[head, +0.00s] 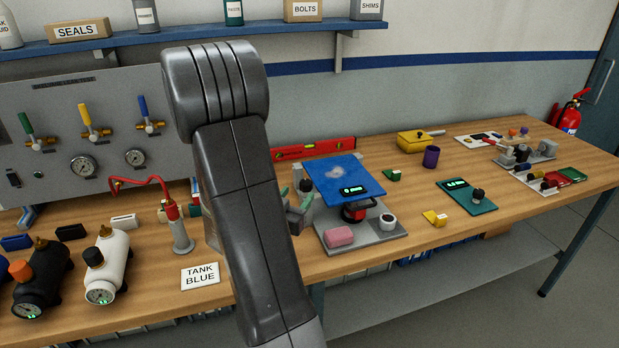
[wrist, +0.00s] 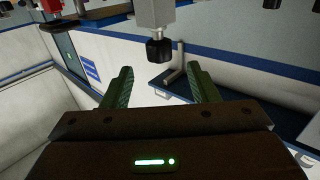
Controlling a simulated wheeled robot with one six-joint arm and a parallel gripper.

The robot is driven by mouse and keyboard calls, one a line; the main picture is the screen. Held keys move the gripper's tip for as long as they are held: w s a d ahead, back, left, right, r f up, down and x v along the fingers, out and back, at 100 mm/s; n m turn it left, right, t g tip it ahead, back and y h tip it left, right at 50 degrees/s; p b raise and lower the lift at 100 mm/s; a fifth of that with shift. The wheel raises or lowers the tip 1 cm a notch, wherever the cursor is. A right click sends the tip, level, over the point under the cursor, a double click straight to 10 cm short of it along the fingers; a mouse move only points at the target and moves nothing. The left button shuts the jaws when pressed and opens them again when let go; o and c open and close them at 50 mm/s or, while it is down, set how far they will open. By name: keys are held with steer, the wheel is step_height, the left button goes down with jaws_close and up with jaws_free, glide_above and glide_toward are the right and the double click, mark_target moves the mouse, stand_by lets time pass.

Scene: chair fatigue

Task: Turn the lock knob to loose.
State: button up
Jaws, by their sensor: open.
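In the wrist view, a black knob (wrist: 160,49) sits on the end of a short stem below a pale grey block (wrist: 153,12). No marking for loose or locked can be read on it. My gripper (wrist: 159,69) is open, with its green fingers spread to either side of the knob's line. Nothing is between the fingers, and the knob shows beyond their tips; the exact gap is hard to judge.
A fixture with a tilted blue plate (head: 343,181) stands right of my arm on the workbench (head: 400,255). A pink block (head: 339,236) lies on its base. A valve panel (head: 60,105) is behind.

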mark_target(308, 180)
steer(key=p+x, duration=0.2)
steer(key=x, duration=0.7)
steer(key=c, duration=1)
steer(key=shift+f+y+b, duration=0.15)
steer(key=shift+y+b, duration=0.15)
steer(key=shift+b, duration=0.3)
steer(key=shift+n+t+y+b, duration=0.3)
steer(key=shift+n+y+b, duration=0.3)
steer(key=shift+b, duration=0.2)
steer(key=shift+a+y, duration=0.15)
steer(key=shift+y, duration=0.15)
